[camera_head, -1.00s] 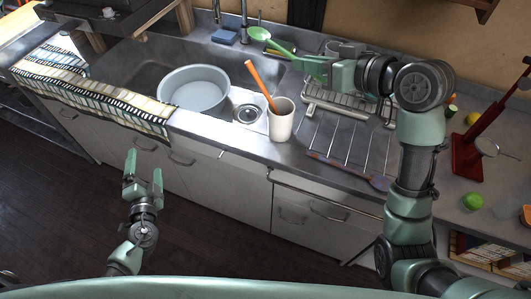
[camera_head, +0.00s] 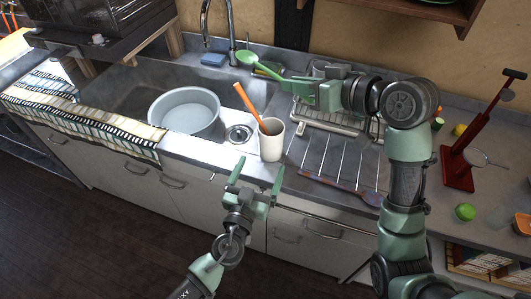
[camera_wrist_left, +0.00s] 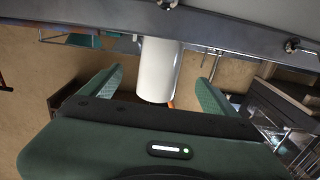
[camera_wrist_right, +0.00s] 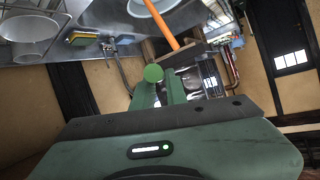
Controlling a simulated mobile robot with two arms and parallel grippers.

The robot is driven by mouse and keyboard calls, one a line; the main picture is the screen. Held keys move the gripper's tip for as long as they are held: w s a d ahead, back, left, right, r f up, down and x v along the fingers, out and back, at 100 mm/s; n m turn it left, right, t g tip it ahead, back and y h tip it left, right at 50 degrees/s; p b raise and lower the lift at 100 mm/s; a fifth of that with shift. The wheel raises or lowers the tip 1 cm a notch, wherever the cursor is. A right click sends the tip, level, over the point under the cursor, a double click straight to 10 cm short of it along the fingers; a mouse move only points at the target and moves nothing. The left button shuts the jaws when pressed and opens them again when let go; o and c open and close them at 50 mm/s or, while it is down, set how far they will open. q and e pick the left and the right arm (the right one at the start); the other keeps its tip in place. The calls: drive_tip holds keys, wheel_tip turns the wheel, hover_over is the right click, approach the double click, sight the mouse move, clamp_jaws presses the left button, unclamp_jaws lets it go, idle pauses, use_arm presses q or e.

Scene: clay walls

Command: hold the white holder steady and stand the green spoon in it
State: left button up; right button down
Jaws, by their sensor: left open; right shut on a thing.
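The white holder (camera_head: 271,146) stands upright on the counter near its front edge, with an orange-handled utensil (camera_head: 246,104) leaning in it. My left gripper (camera_head: 257,176) is open just in front of the holder. In the left wrist view the holder (camera_wrist_left: 158,72) shows between and beyond the spread fingers, apart from them. My right gripper (camera_head: 292,87) is shut on the green spoon (camera_head: 247,58), above the counter behind the holder. The spoon's round bowl points left and away from the gripper. The bowl also shows in the right wrist view (camera_wrist_right: 153,73); the handle is mostly hidden there.
A grey basin (camera_head: 186,110) sits in the sink left of the holder. A red stand (camera_head: 458,168) is farther right. A faucet (camera_head: 230,30) rises behind the sink.

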sight(271, 142)
use_arm(q)
drive_tip(key=x, duration=1)
drive_tip(key=shift+w+f, duration=0.1)
drive_tip(key=shift+w, duration=0.15)
drive_tip(key=c, duration=1.9)
drive_tip(key=shift+c, duration=0.2)
use_arm(e)
wheel_tip(271, 142, down, 13)
drive_tip(key=c, duration=1.3)
unclamp_jaws()
drive_tip(key=shift+c, duration=0.2)
drive_tip(key=v, duration=1.2)
